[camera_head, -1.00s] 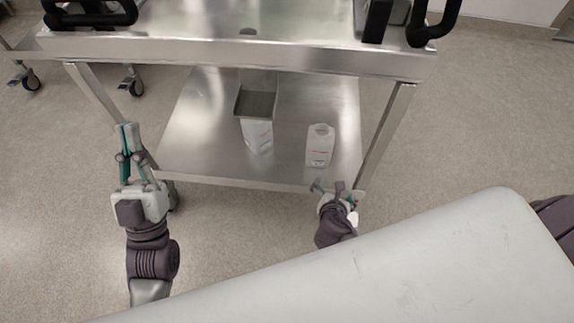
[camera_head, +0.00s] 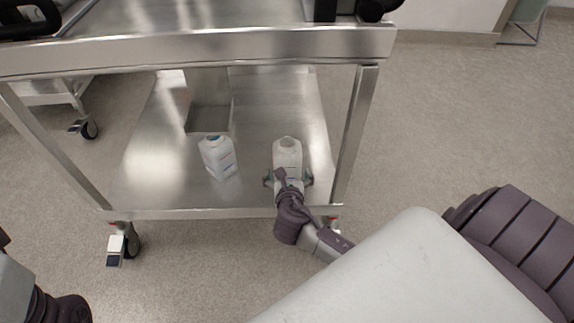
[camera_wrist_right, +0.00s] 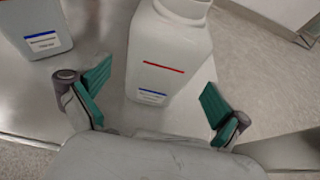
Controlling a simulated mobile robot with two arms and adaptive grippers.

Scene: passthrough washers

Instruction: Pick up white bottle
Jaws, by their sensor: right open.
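A white bottle (camera_head: 287,152) stands upright on the lower shelf of the steel cart, near its front right. My right gripper (camera_head: 288,181) is at its front side, with one finger on each side of it. In the right wrist view, the white bottle (camera_wrist_right: 168,52), with red and blue label lines, stands between the open green finger pads of the right gripper (camera_wrist_right: 157,82). A second white bottle (camera_head: 217,156) stands to the left, also in the wrist view (camera_wrist_right: 35,28). My left gripper is out of view.
The steel cart's lower shelf (camera_head: 150,185) has bare room around the bottles. Its top (camera_head: 200,48) overhangs the shelf, and a cart leg (camera_head: 356,135) stands to the right. A steel bin-like part (camera_head: 209,105) is behind the second bottle.

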